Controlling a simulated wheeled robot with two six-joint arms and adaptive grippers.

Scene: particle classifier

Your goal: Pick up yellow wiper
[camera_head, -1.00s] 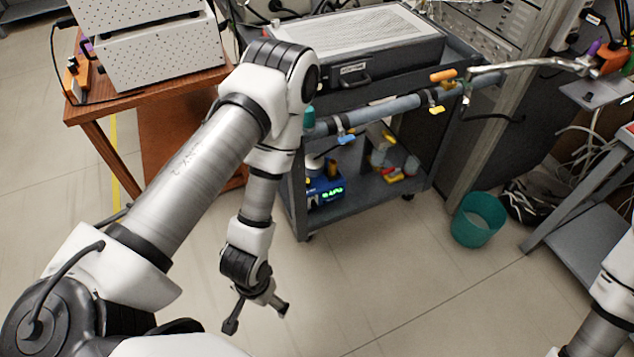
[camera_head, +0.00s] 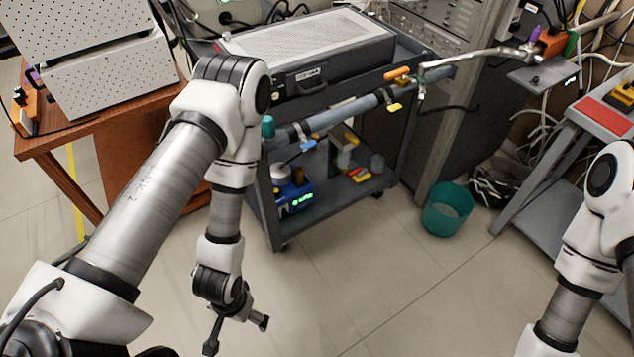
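I cannot single out a yellow wiper for certain. A yellow and black object (camera_head: 622,92) stands at the far right on the side table, cut off by the picture edge. Small yellow pieces (camera_head: 358,174) lie on the lower shelf of the grey cart, too small to identify. My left gripper (camera_head: 237,333) hangs over bare floor in front of the cart, fingers spread and empty. It touches nothing. My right arm comes in at the right edge; its gripper is out of the picture.
The grey cart (camera_head: 262,203) carries a metal instrument (camera_head: 310,60) and a pipe with coloured valve handles. A wooden table (camera_head: 60,140) is at left. A teal bin (camera_head: 447,210) stands on the floor. The grey side table (camera_head: 590,117) bears a red mat (camera_head: 604,116). Floor ahead is clear.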

